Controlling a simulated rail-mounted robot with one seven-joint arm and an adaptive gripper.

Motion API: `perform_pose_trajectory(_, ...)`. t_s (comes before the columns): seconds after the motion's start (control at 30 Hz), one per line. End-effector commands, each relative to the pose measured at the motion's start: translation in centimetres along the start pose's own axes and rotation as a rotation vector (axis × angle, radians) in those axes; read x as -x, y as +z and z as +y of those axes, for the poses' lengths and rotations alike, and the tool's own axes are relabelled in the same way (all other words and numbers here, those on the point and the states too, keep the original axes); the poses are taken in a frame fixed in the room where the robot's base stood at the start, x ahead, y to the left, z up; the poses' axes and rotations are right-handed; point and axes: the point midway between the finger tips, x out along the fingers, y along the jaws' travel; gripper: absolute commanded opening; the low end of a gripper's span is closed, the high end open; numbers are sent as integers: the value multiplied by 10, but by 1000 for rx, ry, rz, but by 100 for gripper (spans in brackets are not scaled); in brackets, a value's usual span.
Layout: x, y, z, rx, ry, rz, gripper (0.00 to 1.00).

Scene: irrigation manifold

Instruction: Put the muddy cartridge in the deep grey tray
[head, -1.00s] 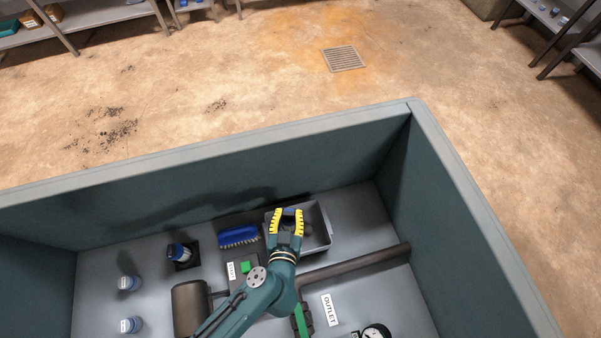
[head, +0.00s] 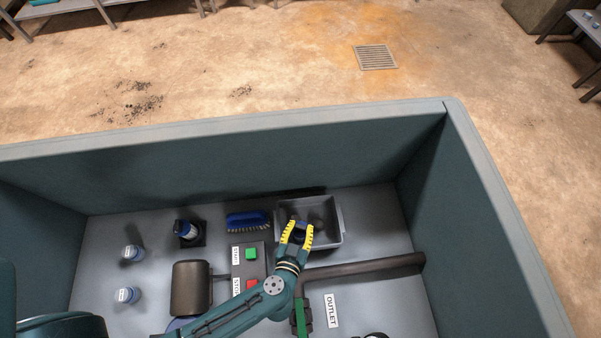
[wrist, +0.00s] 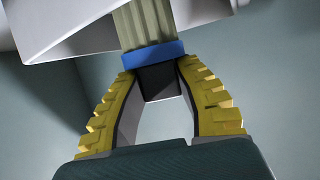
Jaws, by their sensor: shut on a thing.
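My gripper (head: 297,232) is over the near left part of the deep grey tray (head: 338,232). In the wrist view its yellow fingers (wrist: 156,75) are shut on the dark end of the cartridge. The cartridge (wrist: 150,50) has a blue collar and a dull, greenish-beige pleated body pointing away from the fingers. A pale tray wall (wrist: 75,25) shows behind and left of it. In the head view the fingers mostly hide the cartridge, and its height against the tray rim is hard to tell.
A blue brush (head: 248,219) lies just left of the tray. A button box (head: 238,270), a dark cylinder (head: 192,287) and an outlet pipe (head: 365,268) are near my arm. Blue-and-white cartridges (head: 133,252) stand left; another (head: 186,230) is at a black square. High walls (head: 270,165) enclose the area.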

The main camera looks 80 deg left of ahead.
Motion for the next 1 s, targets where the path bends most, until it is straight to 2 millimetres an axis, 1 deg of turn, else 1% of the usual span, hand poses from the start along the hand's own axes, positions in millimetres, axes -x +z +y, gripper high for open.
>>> perform_pose_trajectory(0.1, -2, 4, 0, 0, 0, 0, 0)
perform_pose_trajectory(0.13, -1, 3, 0, -1, -1, 0, 39)
perform_pose_trajectory(0.2, -1, 2, 0, -1, -1, 0, 52)
perform_pose_trajectory(0.23, -1, 2, 0, -1, -1, -1, 55)
perform_pose_trajectory(0.5, 0, 2, 0, -1, -1, -1, 55)
perform_pose_trajectory(0.6, 4, -1, 0, -2, 1, -2, 55)
perform_pose_trajectory(0.67, 12, 0, 1, -5, 4, -3, 55)
perform_pose_trajectory(0.8, 38, -1, 2, -7, 9, -2, 55)
perform_pose_trajectory(1.0, 72, -2, 1, -7, 8, -1, 55)
